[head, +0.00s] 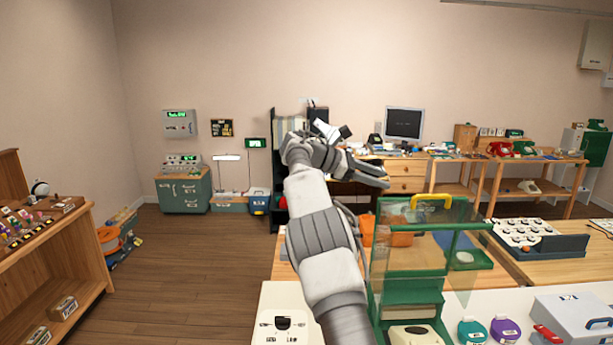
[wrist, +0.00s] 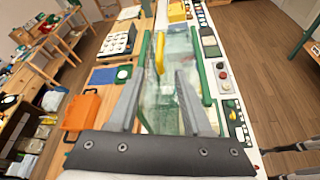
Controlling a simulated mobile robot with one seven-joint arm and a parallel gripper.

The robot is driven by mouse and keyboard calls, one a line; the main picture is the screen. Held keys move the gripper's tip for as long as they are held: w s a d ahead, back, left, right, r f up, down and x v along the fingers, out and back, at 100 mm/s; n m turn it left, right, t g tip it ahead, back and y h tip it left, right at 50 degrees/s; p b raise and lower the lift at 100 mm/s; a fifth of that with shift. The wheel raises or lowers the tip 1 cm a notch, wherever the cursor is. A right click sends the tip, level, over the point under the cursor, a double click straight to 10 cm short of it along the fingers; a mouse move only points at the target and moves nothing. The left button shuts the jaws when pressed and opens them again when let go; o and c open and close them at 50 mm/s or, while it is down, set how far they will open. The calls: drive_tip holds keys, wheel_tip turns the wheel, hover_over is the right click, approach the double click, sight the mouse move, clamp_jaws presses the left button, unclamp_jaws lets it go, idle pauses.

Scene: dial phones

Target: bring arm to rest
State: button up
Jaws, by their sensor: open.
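My arm (head: 322,235) reaches up and forward through the middle of the head view. My gripper (head: 372,177) is at its far end, pointing right, raised above the workbench. In the wrist view my gripper (wrist: 160,95) shows two grey fingers spread apart with nothing held between them. Behind and below the fingers is a clear green-framed case (wrist: 168,60) with a yellow handle (wrist: 160,52). The case (head: 374,270) also stands just right of my forearm in the head view. I cannot tell the exact gap between arm and case.
An orange box (wrist: 82,112) lies beside the case on the wooden bench. Open wooden floor (head: 190,270) lies to the left, before a wooden shelf (head: 60,255).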

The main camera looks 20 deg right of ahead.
drive_tip(key=s+a+m+t+y+b, duration=0.2)
drive_tip(key=s+a+m+t+y, duration=0.15)
drive_tip(key=s+a, duration=0.4)
drive_tip(key=s+a+m+t+y+b, duration=0.25)
drive_tip(key=s+a+y, duration=0.25)
drive_tip(key=s, duration=0.6)
drive_tip(key=s+a+f+m+t+y+b, duration=0.1)
drive_tip(key=s+a+f+m+y, duration=0.1)
drive_tip(key=s+a+f, duration=0.4)
drive_tip(key=s+a+f+m+t+y, duration=0.1)
drive_tip(key=s+a+f+m+y, duration=0.2)
drive_tip(key=s+a+f, duration=0.4)
drive_tip(key=s+a+m, duration=0.1)
drive_tip(key=s+a, duration=0.1)
drive_tip(key=s, duration=0.5)
drive_tip(key=shift+s+a+b, duration=0.15)
drive_tip(key=shift+s+b, duration=0.05)
drive_tip(key=shift+b, duration=0.15)
drive_tip(key=shift+f+m, duration=0.1)
drive_tip(key=shift+m, duration=0.2)
